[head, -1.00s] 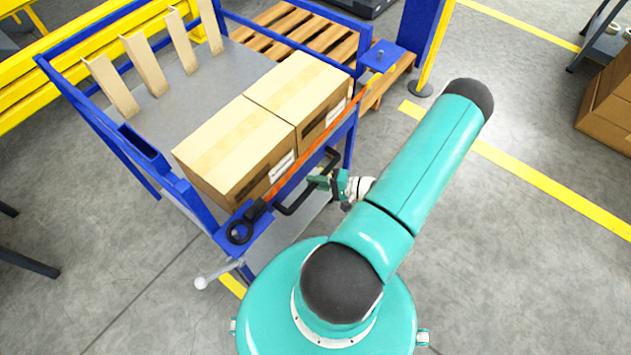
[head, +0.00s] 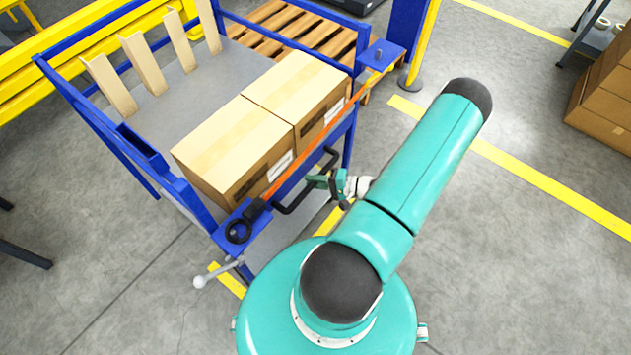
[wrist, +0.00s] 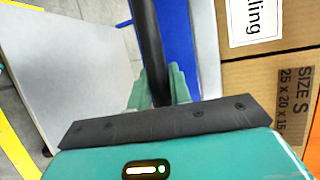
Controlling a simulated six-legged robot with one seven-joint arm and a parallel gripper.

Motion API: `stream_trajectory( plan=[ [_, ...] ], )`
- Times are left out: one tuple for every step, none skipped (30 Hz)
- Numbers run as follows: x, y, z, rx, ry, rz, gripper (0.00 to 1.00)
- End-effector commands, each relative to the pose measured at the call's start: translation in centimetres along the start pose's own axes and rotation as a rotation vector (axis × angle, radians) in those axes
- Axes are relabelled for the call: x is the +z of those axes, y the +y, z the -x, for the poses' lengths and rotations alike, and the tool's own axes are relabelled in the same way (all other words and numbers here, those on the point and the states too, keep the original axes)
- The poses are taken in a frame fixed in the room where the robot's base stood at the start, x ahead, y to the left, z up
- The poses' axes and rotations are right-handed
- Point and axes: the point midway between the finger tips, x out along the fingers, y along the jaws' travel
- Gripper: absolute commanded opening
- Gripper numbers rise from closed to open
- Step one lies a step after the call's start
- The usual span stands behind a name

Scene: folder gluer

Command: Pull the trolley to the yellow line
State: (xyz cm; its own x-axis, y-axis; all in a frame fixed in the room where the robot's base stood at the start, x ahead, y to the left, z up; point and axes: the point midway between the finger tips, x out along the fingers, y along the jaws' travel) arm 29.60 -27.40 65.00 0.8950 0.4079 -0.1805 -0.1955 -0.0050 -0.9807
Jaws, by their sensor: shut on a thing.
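The trolley has a blue frame (head: 100,122) and a grey deck (head: 172,108). Two cardboard boxes (head: 235,145) stand on it behind an orange strap (head: 318,157). My gripper (head: 325,182) is shut on the trolley's black handle (head: 290,205) at its near side. In the wrist view the handle bar (wrist: 147,45) runs between my green fingers (wrist: 158,88). A yellow line (head: 550,183) crosses the floor at right. Other yellow floor marking (head: 228,280) shows beneath the trolley's near side, partly hidden by the trolley and my body.
A wooden pallet (head: 262,47) lies behind the trolley, with yellow rails (head: 75,55) at the back left. A yellow post (head: 420,45) stands beyond the trolley's far right corner. Stacked cartons (head: 605,110) stand at far right. The grey floor between is clear.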

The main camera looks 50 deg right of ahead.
Motion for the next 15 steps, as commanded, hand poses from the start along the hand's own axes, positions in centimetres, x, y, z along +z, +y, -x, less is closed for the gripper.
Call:
stream_trajectory(
  plan=[
    [-0.03, -0.03, -0.01, -0.001, 0.000, 0.001, 0.00],
    [-0.04, -0.04, -0.04, -0.001, -0.001, 0.001, 0.00],
    [-0.05, -0.04, -0.07, -0.001, 0.000, 0.001, 0.00],
    [-0.06, -0.05, -0.09, -0.001, -0.001, 0.001, 0.00],
    [-0.07, -0.05, -0.11, -0.001, -0.001, 0.001, 0.00],
    [-0.08, -0.06, -0.13, -0.001, -0.001, 0.001, 0.00],
    [-0.08, -0.07, -0.15, -0.001, -0.001, 0.001, 0.00],
    [-0.09, -0.07, -0.16, -0.001, -0.001, 0.001, 0.00],
    [-0.09, -0.08, -0.17, -0.001, -0.001, 0.001, 0.00],
    [-0.09, -0.08, -0.17, -0.001, -0.001, 0.001, 0.00],
    [-0.09, -0.08, -0.17, -0.001, -0.001, 0.001, 0.00],
    [-0.09, -0.07, -0.17, -0.001, -0.001, 0.001, 0.24],
    [-0.08, -0.07, -0.16, -0.001, -0.001, 0.001, 0.30],
    [-0.08, -0.07, -0.14, -0.001, -0.001, 0.001, 0.35],
    [-0.06, -0.06, -0.11, -0.001, -0.001, 0.001, 0.41]
  ],
)
